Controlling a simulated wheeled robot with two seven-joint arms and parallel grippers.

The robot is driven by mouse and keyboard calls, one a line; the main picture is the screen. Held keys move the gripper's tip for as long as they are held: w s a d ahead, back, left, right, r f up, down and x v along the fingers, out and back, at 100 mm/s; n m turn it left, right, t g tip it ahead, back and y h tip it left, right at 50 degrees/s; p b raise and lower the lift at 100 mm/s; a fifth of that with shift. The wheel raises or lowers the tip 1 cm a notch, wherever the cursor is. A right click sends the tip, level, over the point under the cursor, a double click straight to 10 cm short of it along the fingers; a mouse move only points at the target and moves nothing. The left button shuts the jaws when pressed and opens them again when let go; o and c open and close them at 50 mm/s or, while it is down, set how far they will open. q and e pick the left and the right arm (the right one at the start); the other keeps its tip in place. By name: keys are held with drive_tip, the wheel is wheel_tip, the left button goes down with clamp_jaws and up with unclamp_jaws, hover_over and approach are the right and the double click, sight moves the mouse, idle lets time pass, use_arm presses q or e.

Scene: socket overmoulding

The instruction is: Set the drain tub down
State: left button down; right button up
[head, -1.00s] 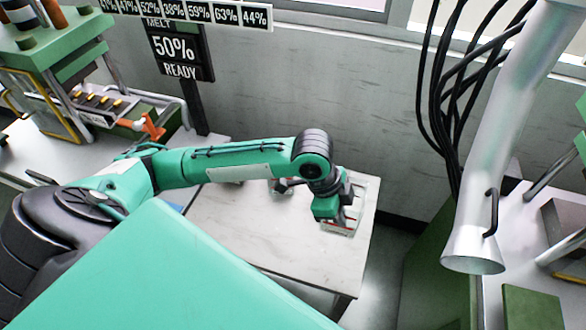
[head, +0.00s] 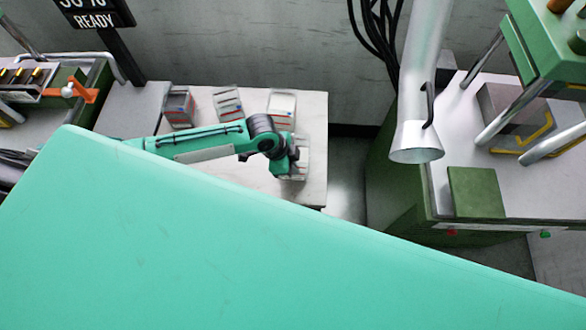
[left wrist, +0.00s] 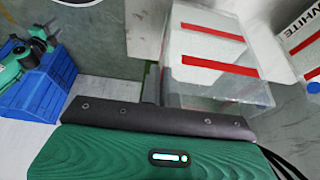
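My left gripper (head: 286,168) is over the right part of the pale table, at a clear tub (head: 299,160) with a white label. In the left wrist view, a clear tub (left wrist: 215,90) with a white and red-striped label is close in front of the gripper's dark palm. A grey finger (left wrist: 152,75) stands beside the tub's left side. The other finger is hidden, so I cannot tell whether the gripper is shut on the tub. My right gripper is not in view.
Three labelled tubs stand along the back of the table (head: 225,140): left (head: 178,107), middle (head: 228,105) and right (head: 281,110). A blue crate (left wrist: 35,95) shows in the left wrist view. A green machine (head: 420,190) and metal duct (head: 415,140) are to the right.

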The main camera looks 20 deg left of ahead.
use_arm(q)
drive_tip(key=shift+f, duration=1.55)
drive_tip(key=shift+f, duration=0.15)
drive_tip(key=c, duration=1.7)
unclamp_jaws()
drive_tip(key=shift+r, duration=0.25)
drive_tip(key=b+v, duration=0.2)
drive_tip(key=v, duration=0.9)
drive_tip(key=shift+a+r, duration=0.15)
drive_tip(key=shift+r, duration=0.25)
